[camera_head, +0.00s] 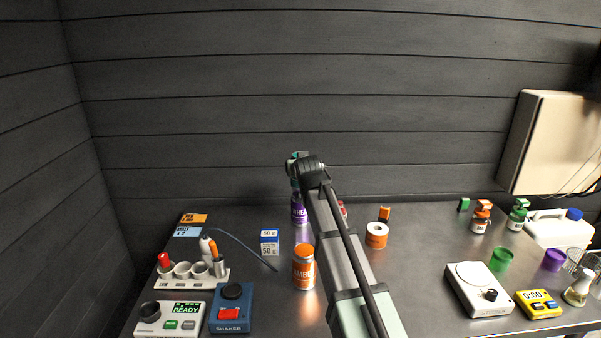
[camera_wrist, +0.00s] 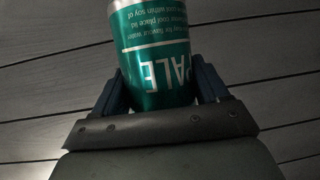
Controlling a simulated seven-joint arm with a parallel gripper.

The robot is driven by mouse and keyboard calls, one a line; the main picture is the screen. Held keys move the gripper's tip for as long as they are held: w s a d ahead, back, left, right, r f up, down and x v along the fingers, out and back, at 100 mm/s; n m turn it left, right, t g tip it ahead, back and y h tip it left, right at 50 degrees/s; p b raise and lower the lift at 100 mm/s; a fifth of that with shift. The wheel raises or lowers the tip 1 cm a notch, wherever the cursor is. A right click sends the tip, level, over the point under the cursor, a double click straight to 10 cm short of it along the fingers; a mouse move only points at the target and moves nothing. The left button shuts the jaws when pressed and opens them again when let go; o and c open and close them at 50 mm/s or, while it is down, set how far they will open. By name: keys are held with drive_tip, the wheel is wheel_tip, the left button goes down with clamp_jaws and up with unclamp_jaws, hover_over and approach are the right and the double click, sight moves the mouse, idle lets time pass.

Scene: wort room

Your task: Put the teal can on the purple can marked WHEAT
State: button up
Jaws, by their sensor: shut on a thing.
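The teal can (camera_wrist: 152,48), with the word PALE on it, is between the two fingers of my gripper (camera_wrist: 160,85) in the wrist view. The gripper is shut on it. In the head view my gripper (camera_head: 297,165) is at the back of the table, above the purple can (camera_head: 299,210), whose label is partly covered by my arm. I cannot tell whether the two cans touch.
An orange can (camera_head: 304,268) marked AMBER stands in front of the purple can. A blue and white box (camera_head: 270,242) is to its left. A shaker (camera_head: 231,308) and a vial rack (camera_head: 190,275) are front left.

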drive_tip(key=shift+f, duration=0.9)
drive_tip(key=o, duration=1.3)
drive_tip(key=shift+f, duration=0.1)
drive_tip(key=shift+o, duration=0.2)
drive_tip(key=shift+s, duration=0.1)
drive_tip(key=v, duration=1.2)
